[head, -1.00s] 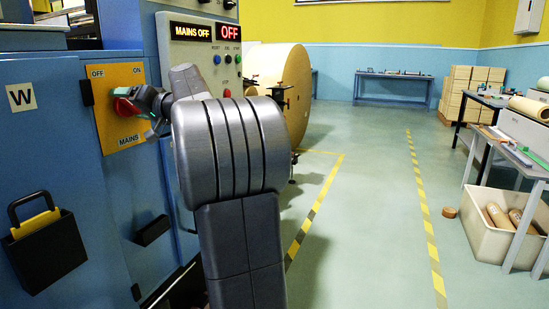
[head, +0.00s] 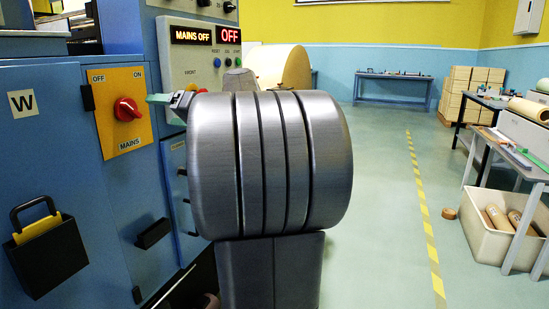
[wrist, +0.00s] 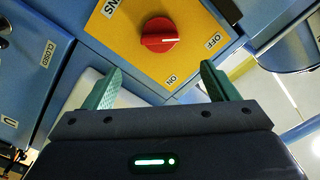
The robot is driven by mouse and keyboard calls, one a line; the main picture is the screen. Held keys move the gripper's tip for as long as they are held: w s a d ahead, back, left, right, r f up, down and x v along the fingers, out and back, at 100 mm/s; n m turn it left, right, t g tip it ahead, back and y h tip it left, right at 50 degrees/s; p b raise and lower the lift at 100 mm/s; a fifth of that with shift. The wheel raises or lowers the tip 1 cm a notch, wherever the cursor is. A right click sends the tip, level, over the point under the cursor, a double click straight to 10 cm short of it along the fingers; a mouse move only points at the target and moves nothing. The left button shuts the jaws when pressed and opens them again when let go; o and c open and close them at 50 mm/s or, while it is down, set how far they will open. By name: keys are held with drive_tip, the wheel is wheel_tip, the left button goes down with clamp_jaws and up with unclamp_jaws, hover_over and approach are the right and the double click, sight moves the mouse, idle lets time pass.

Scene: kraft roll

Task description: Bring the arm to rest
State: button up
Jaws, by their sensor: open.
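The red mains knob (head: 126,109) sits on a yellow plate (head: 108,134) on the blue cabinet. In the wrist view the knob (wrist: 159,35) lies beyond the fingertips, and its white mark points toward the OFF label. My gripper (head: 162,98) is to the right of the knob and apart from it in the head view. Its two green fingers stand apart with nothing between them in the wrist view (wrist: 161,84). My grey arm hides most of the gripper in the head view. The display (head: 192,34) reads MAINS OFF.
A black holder (head: 45,255) with a yellow piece hangs on the cabinet at left. A large kraft roll (head: 285,67) stands behind my arm. A bench (head: 510,150) and a crate (head: 490,235) stand at right.

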sight(135, 110)
drive_tip(key=x, duration=1.2)
drive_tip(key=shift+w+a+r+b, duration=0.2)
drive_tip(key=shift+a+r+b, duration=0.05)
drive_tip(key=shift+a+b, duration=0.1)
drive_tip(key=shift+d+r+m+p, duration=0.15)
drive_tip(key=shift+m+p, duration=0.55)
drive_tip(key=shift+p, duration=0.35)
drive_tip(key=m+p, duration=0.3)
drive_tip(key=p, duration=0.2)
drive_tip(key=shift+f, duration=0.2)
drive_tip(key=m+p, duration=0.5)
drive_tip(key=p, duration=0.3)
drive_tip(key=m+p, duration=0.2)
drive_tip(key=p, duration=0.3)
drive_tip(key=m+p, duration=0.3)
drive_tip(key=p, duration=0.3)
drive_tip(key=shift+f, duration=0.2)
drive_tip(key=m+p, duration=0.1)
drive_tip(key=p, duration=0.2)
drive_tip(key=shift+f+m+p, duration=0.1)
drive_tip(key=shift+m+p, duration=0.6)
drive_tip(key=shift+p, duration=0.45)
